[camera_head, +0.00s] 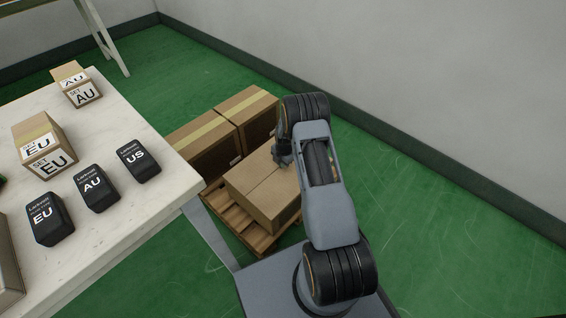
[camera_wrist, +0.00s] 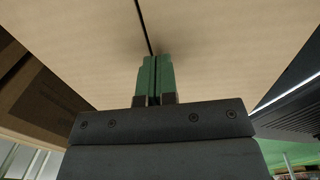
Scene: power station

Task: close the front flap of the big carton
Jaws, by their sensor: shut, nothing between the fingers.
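The big carton (camera_head: 257,195) is plain brown and stands on a wooden pallet beside the table. Its top looks nearly flat, with a thin seam across it; part of the top is hidden behind my arm. In the wrist view, the carton's cardboard top (camera_wrist: 215,50) fills the upper picture, with a narrow dark gap running up from the fingers. My gripper (camera_head: 281,160) is at the carton's top, and its green fingers (camera_wrist: 155,62) are shut with nothing between them. The fingertips are at or very near the cardboard; I cannot tell whether they touch.
Two taped cartons (camera_head: 247,117) stand behind the big carton on the pallet (camera_head: 230,219). The white table (camera_head: 120,205) at left holds labelled boxes and black adapters (camera_head: 97,188). A grey wall (camera_head: 430,90) runs along the right, with clear green floor before it.

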